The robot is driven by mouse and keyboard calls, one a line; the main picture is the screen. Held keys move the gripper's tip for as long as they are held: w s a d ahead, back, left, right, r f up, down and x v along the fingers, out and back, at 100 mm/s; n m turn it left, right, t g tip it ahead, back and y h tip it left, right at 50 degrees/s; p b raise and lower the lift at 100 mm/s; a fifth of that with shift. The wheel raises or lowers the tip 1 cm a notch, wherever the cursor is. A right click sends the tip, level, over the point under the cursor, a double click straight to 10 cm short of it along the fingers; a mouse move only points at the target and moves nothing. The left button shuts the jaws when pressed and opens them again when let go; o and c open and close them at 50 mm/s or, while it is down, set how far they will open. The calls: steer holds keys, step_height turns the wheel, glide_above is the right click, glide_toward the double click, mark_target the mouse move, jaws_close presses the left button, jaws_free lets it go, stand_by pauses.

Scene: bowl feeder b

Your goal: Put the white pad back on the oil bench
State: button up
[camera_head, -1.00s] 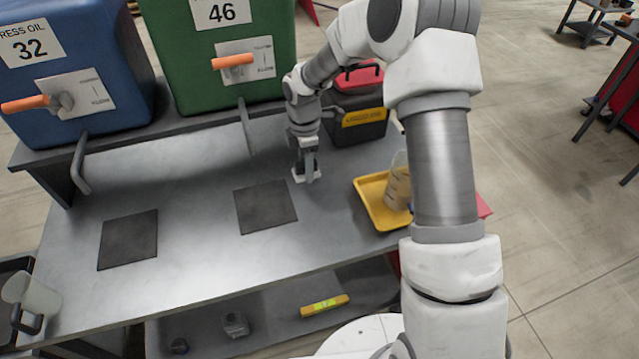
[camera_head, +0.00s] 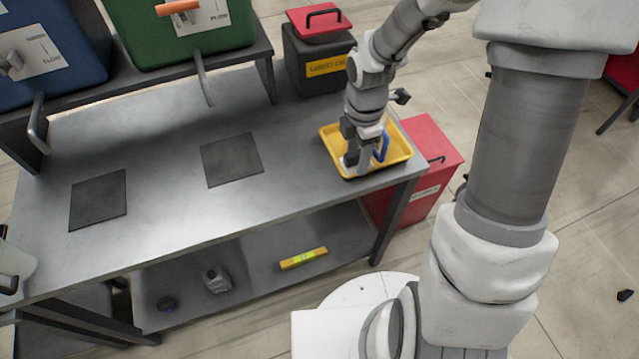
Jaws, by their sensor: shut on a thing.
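My gripper (camera_head: 357,167) is at the yellow tray (camera_head: 397,165) on the right end of the grey oil bench (camera_head: 165,190). It is shut on the white pad (camera_head: 347,163), a small pale piece at the fingertips, mostly hidden by the fingers. The pad is over the tray's left part; I cannot tell whether it touches the tray floor. A blue handle-like part (camera_head: 382,146) shows just right of the fingers. My wrist hides much of the tray.
Two dark square mats (camera_head: 232,160) lie on the bench, whose middle is clear. Blue and green oil tanks (camera_head: 185,30) stand on a raised shelf behind. A dark box with a red lid (camera_head: 318,22) stands behind the tray. A red bin (camera_head: 425,165) stands right of the bench.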

steer(key=shift+s+f, duration=0.1)
steer(key=shift+s, duration=0.15)
steer(key=b, duration=0.1)
glide_above(309, 183)
step_height(309, 183, down, 7)
steer(key=shift+r, duration=0.1)
steer(key=shift+w+f+b, duration=0.1)
steer(key=shift+f+b, duration=0.2)
steer(key=shift+f, duration=1.7)
steer(key=shift+f, duration=0.15)
steer(key=o, duration=1.2)
